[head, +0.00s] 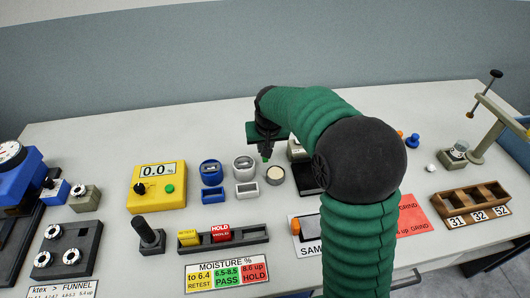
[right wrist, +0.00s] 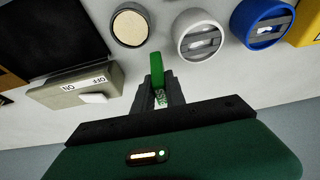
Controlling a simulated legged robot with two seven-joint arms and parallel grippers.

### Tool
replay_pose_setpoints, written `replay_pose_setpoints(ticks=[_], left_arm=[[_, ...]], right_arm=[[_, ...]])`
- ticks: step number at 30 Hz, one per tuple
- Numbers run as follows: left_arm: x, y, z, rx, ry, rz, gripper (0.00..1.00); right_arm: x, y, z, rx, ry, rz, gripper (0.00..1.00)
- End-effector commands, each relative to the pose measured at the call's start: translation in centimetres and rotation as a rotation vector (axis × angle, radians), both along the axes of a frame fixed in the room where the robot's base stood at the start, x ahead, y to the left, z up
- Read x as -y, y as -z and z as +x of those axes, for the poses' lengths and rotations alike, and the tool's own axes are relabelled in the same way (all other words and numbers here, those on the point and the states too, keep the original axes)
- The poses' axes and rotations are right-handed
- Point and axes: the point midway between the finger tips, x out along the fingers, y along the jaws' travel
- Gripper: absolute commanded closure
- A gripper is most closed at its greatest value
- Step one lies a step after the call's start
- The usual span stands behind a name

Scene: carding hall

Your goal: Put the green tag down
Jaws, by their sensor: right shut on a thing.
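The green tag (right wrist: 157,70) is gripped between the fingers of my right gripper (right wrist: 158,92) in the right wrist view; part of its white lettering shows between the fingers. In the head view my right gripper (head: 265,142) is over the back middle of the table, with a bit of green at its tip. It is above the area by the round cups; its exact height is hard to tell. A dark tag rack (head: 255,236) in front holds a yellow RETEST tag (head: 189,238) and a red HOLD tag (head: 221,233); its right part is bare. My left gripper is out of view.
A yellow meter (head: 144,199) reads 0.0. Blue (head: 211,170), grey (head: 243,164) and cream-filled (head: 275,175) round cups stand near the gripper. A moisture card (head: 226,275) lies before the rack. A dark upright handle (head: 148,232) stands left of the rack.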

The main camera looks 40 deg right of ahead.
Motion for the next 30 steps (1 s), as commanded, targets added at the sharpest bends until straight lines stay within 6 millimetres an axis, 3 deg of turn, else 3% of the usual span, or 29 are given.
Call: replay_pose_setpoints(ticks=[6,16,17,21,30], left_arm=[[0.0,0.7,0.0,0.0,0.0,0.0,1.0],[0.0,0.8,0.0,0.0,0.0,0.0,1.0],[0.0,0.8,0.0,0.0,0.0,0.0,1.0],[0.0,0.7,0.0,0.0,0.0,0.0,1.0],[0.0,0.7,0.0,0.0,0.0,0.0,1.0]], right_arm=[[0.2,3.6,0.3,-0.002,0.001,0.002,1.0],[0.2,3.9,0.3,0.001,0.001,0.001,1.0],[0.2,3.9,0.3,0.001,0.001,0.001,0.82],[0.2,3.9,0.3,-0.001,0.001,0.001,0.63],[0.2,3.7,0.3,0.001,0.001,0.001,0.62]])
